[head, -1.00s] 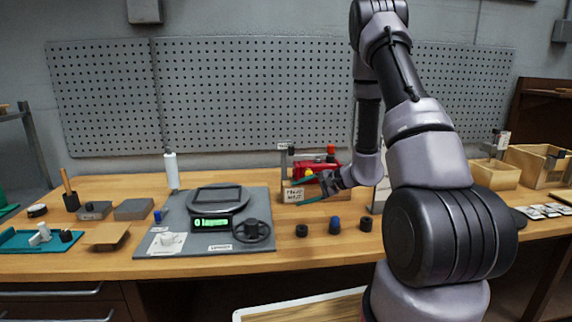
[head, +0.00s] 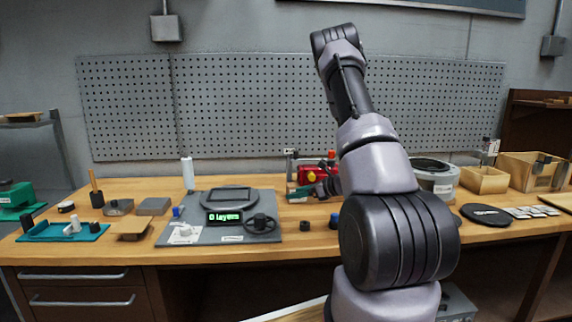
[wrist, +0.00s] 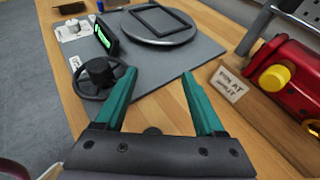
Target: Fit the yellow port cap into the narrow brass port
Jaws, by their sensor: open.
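A yellow round piece (wrist: 275,77) sits on the side of a red body (wrist: 293,65) at the right in the wrist view. It also shows as a small yellow spot in the head view (head: 311,177), on the red body (head: 320,172). I cannot tell whether it is the port cap, and I cannot make out a narrow brass port. My gripper (wrist: 160,74) is open and empty, its teal fingers apart, left of the red body. In the head view my gripper is small and partly hidden by my arm.
A grey mat (head: 212,238) holds a round device (head: 225,195), a lit display (head: 224,217) and a black handwheel (head: 261,224). A wooden block with a label (wrist: 229,84) carries the red body. A black cap (head: 305,225) and a blue one (head: 334,219) stand near the front edge.

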